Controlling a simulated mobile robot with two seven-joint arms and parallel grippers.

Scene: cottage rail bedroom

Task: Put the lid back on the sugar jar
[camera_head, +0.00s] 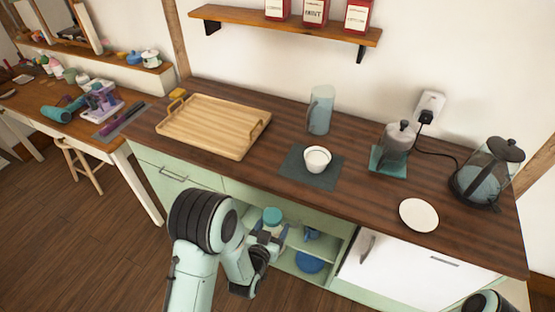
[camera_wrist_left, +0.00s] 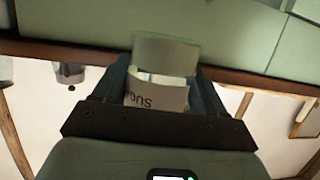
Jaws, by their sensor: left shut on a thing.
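My left gripper (camera_head: 268,238) is in front of the counter, below its front edge. It is shut on a small pale jar with a teal top (camera_head: 272,216). In the left wrist view, this sugar jar (camera_wrist_left: 158,97) sits between the fingers (camera_wrist_left: 160,92), its partly visible label reading "SUG" upside down in the picture. A grey-green band (camera_wrist_left: 165,52) shows at its far end. I cannot tell whether the teal top is a separate lid. Of my right arm only a small part shows at the lower right; its gripper is out of view.
The counter (camera_head: 365,205) holds a wooden tray (camera_head: 210,125), a blue-grey pitcher (camera_head: 320,110), a white cup (camera_head: 317,159) on a dark mat (camera_head: 300,175), a lidded glass jar (camera_head: 397,142), a white plate (camera_head: 418,214) and a kettle (camera_head: 486,172). Below is an open cabinet with a blue bowl (camera_head: 310,262).

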